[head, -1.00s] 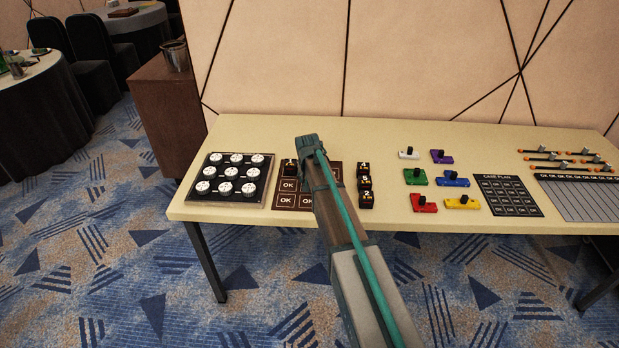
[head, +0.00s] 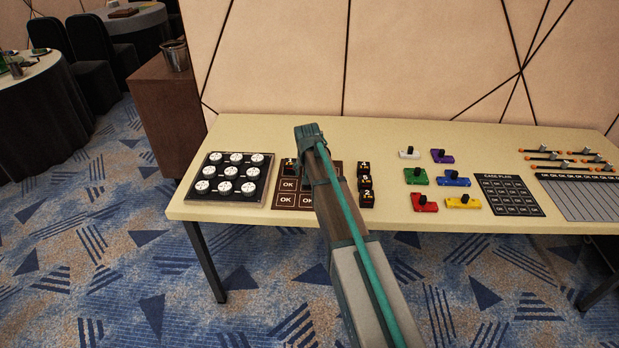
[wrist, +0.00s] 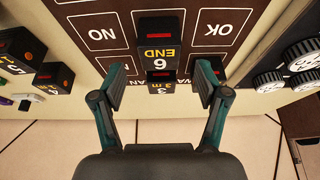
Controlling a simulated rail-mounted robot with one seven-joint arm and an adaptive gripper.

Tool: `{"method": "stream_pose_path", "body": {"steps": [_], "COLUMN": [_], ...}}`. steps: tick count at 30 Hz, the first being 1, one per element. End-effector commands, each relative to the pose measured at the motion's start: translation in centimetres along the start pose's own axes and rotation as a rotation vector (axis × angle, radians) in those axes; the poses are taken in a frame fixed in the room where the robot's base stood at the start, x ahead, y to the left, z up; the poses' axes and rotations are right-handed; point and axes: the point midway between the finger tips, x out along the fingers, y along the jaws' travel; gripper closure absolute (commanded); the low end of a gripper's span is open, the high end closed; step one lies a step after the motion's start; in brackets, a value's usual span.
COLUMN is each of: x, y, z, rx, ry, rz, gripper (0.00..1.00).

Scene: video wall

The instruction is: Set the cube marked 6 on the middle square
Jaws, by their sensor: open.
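The cube marked 6 (wrist: 160,48), black with yellow lettering and a red stripe, sits on the middle square of the dark board (wrist: 119,15) in the wrist view, between two OK squares. My gripper (wrist: 162,76) is open, with one finger to each side of the cube and a gap on both sides. In the head view my arm hides the middle of the board.
Another cube (head: 290,168) is on the board's back left square. A column of cubes (head: 365,184) stands right of the board. A panel of round knobs (head: 232,176) lies to the left, coloured switches (head: 440,178) to the right. The table behind the board is clear.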

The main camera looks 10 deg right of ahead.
Motion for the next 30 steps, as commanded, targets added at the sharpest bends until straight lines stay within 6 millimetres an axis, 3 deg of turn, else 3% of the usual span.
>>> {"method": "stream_pose_path", "body": {"steps": [6,12,19,30], "x": [-4.1,-6.6,-7.4,-7.0], "y": [0.0,0.0,0.0,-0.2], "z": [0.1,0.1,0.0,0.1], "rx": [0.0,0.0,0.0,-0.008], "ry": [0.002,0.001,-0.001,-0.004], "rz": [-0.001,-0.001,0.0,0.003], "gripper": [0.26,0.26,0.26,0.26]}}
